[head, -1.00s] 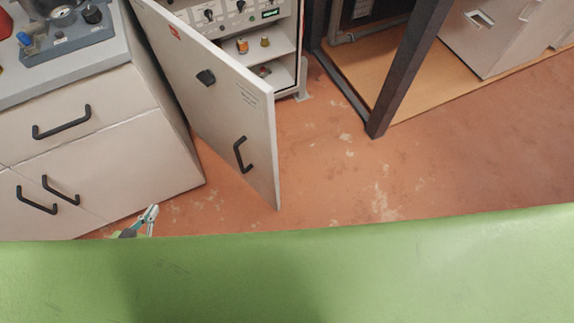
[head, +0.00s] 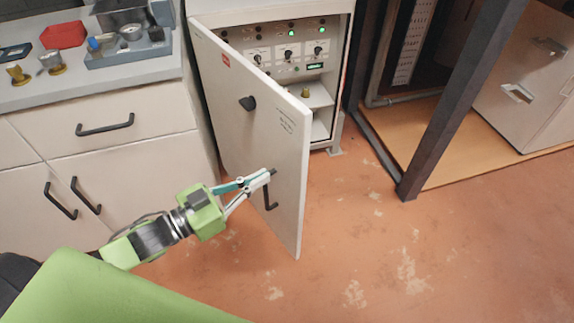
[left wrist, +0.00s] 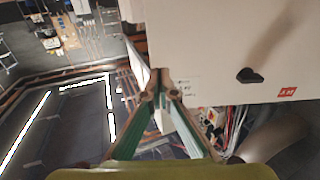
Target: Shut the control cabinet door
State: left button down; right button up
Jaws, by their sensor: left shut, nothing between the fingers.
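The control cabinet (head: 335,90) stands at the top middle of the head view with its inside showing. Its white door (head: 265,135) stands wide open, swung out toward me, with a black latch knob and a dark handle (head: 270,196) on its outer face. My left gripper (head: 270,173) is shut and empty, its tips in front of the door's outer face close to the handle. I cannot tell whether they touch it. In the left wrist view the fingertips (left wrist: 160,75) meet near the door's edge, with the door (left wrist: 210,45) behind. My right gripper is not in view.
A drawer unit (head: 100,130) with a grey device and a red tray (head: 63,35) on top stands left of the cabinet. A dark metal frame post (head: 455,100) stands to the right. The orange floor right of the door is clear.

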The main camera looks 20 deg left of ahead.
aim_at(297, 158)
pick_arm(q)
jog(key=b+x, duration=0.1)
jog(key=x, duration=0.6)
jog(key=shift+w+d, duration=0.2)
jog(key=shift+w, duration=0.1)
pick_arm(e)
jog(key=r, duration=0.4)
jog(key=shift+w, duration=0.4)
